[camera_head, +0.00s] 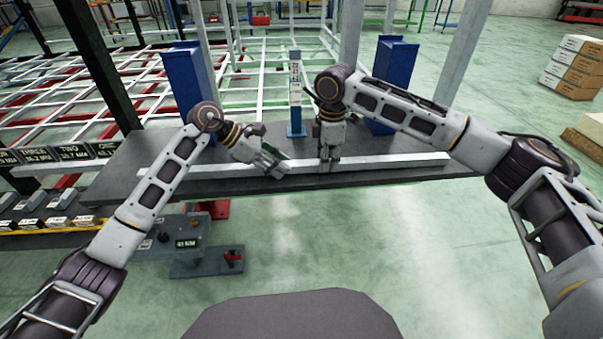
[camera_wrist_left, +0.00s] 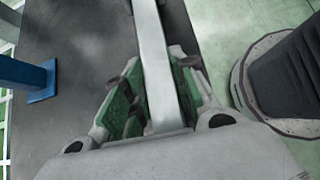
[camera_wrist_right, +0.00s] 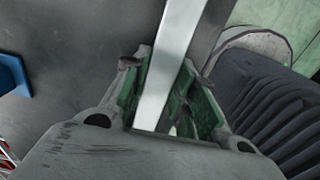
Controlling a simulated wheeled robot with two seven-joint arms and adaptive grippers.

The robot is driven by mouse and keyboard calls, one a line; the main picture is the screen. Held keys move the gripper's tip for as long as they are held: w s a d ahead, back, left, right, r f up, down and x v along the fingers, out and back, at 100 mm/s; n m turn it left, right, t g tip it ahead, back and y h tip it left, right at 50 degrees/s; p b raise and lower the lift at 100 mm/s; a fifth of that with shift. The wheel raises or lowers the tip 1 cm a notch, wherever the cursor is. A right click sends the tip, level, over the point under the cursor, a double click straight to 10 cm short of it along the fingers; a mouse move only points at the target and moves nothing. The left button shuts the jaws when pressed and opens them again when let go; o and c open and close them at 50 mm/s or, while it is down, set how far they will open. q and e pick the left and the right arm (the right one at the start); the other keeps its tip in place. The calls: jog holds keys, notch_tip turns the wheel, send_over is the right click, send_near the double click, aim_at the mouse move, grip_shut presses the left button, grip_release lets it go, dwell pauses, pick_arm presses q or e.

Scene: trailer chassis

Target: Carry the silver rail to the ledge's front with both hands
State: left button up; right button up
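The silver rail (camera_head: 385,161) is a long, straight bar lying lengthwise along the front part of the dark grey ledge (camera_head: 125,165). My left gripper (camera_head: 272,170) is on the rail left of its middle. In the left wrist view its green-padded fingers are closed on either side of the rail (camera_wrist_left: 154,60). My right gripper (camera_head: 328,165) points down on the rail further right. In the right wrist view its fingers flank the rail (camera_wrist_right: 176,50) closely. A dark strip of ledge shows between rail and front edge. Whether the rail touches the ledge is hard to tell.
A grey control unit (camera_head: 190,240) is below.

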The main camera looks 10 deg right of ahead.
pick_arm(q)
jog(key=o, duration=0.4)
jog(key=shift+s+f, duration=0.2)
jog(key=shift+f, duration=0.65)
pick_arm(e)
jog(key=o, duration=0.4)
jog(key=shift+s+f, duration=0.1)
jog(key=shift+f, duration=0.4)
pick_arm(q)
jog(key=shift+o, duration=0.2)
pick_arm(e)
jog(key=shift+o, duration=0.2)
jog(key=shift+d, duration=0.15)
pick_arm(q)
jog(key=shift+f, duration=0.1)
pick_arm(e)
jog(key=shift+r, duration=0.1)
pick_arm(q)
jog(key=shift+w+a, duration=0.1)
jog(key=shift+v, duration=0.9)
jog(key=shift+d+r+v, duration=0.15)
jog(key=shift+v, duration=0.95)
jog(key=shift+d+r+v, duration=0.2)
jog(key=shift+v, duration=0.95)
jog(key=shift+d+r+v, duration=0.15)
jog(key=shift+v, duration=0.95)
pick_arm(e)
jog(key=shift+r, duration=0.1)
notch_tip(320, 180, up, 12)
jog(key=shift+w, duration=0.2)
